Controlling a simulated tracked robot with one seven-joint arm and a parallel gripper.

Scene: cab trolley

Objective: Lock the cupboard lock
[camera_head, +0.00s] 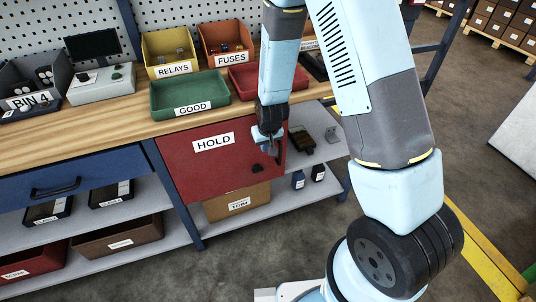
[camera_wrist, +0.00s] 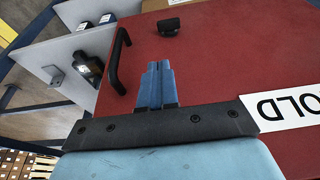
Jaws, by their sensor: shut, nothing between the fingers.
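The red cupboard (camera_head: 185,165) with the HOLD label hangs under the bench; its front looks closed. In the wrist view the red door (camera_wrist: 225,60) fills the right side, seen upside down. The cupboard lock, a small black knob (camera_wrist: 169,27), sits on the door near the top of that view; it also shows low on the door in the head view (camera_head: 257,168). A black bar handle (camera_wrist: 119,62) stands near the door's edge. My gripper (camera_wrist: 155,68) is shut and empty, in front of the door between the handle and the label, apart from the lock.
The bench top (camera_head: 120,113) holds a green GOOD tray (camera_head: 165,100), a red tray (camera_head: 245,80) and yellow and orange bins. A shelf with dark bottles (camera_wrist: 88,66) is beside the cupboard. A cardboard box (camera_head: 225,207) stands below it.

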